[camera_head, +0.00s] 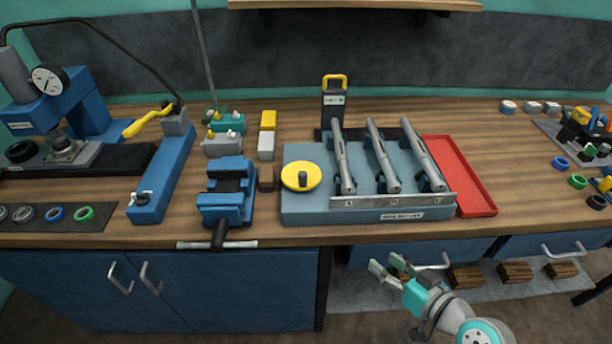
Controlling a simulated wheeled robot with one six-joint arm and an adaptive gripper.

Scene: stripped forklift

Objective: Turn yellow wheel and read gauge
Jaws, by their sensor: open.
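The yellow wheel (294,177) is a flat round disc with a dark knob near its middle. It sits at the left end of a blue-grey fixture (300,212) that holds three grey cylinders. A round white gauge (49,80) with a black rim is on the blue press at the far left; its reading is too small to tell. My gripper (383,268) is open and empty, in front of the bench and below its front edge. It is to the right of the wheel and lower in the picture, well apart from it.
A blue vise (226,192) with a handle sticking out stands left of the wheel. A yellow-handled blue pump (163,165) is farther left. A red tray (458,175) lies right of the fixture. Bare wooden bench (515,185) shows right of the tray. Drawer handles (562,250) protrude below.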

